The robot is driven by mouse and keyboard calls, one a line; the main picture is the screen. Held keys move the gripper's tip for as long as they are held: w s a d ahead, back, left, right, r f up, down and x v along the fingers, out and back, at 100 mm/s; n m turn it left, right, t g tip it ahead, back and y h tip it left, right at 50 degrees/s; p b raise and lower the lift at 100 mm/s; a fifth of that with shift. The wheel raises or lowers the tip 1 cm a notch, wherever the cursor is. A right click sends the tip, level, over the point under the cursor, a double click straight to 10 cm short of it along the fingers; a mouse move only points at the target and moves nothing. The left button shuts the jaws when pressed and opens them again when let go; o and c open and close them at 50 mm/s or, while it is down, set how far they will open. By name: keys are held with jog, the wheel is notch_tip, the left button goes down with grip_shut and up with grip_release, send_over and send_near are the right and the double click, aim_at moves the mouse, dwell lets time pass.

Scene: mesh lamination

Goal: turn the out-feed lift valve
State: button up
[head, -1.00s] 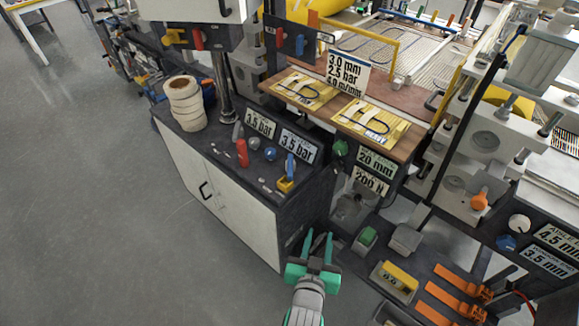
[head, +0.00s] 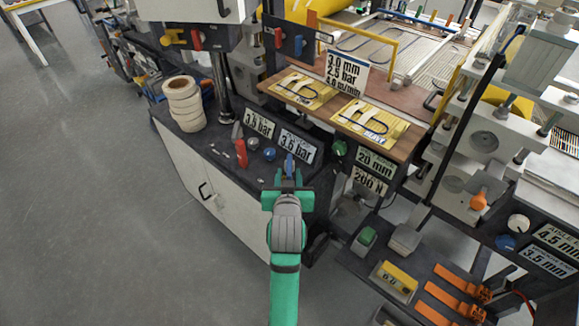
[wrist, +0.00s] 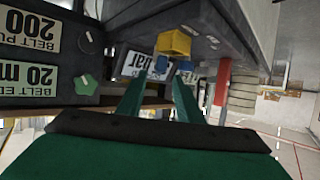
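A small valve with a blue lever (head: 289,163) stands near the front right corner of the black cabinet top; no readable label names it. In the wrist view its yellow body (wrist: 173,42) and blue part (wrist: 162,66) show upside down, just beyond the fingertips. My gripper (head: 287,180) is in front of this valve and hides its yellow base in the head view. The two green fingers (wrist: 160,82) are apart with nothing between them. I cannot tell whether a fingertip touches the lever.
A red upright piece (head: 241,152) and blue knob (head: 269,154) stand left of the valve. Pressure signs (head: 297,145) stand behind it. A green knob (head: 339,148) is to the right. White rolls (head: 184,103) stand at the cabinet's left. The left floor is clear.

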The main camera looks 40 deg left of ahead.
aim_at(289, 167)
jog(key=shift+x, duration=3.2)
grip_shut()
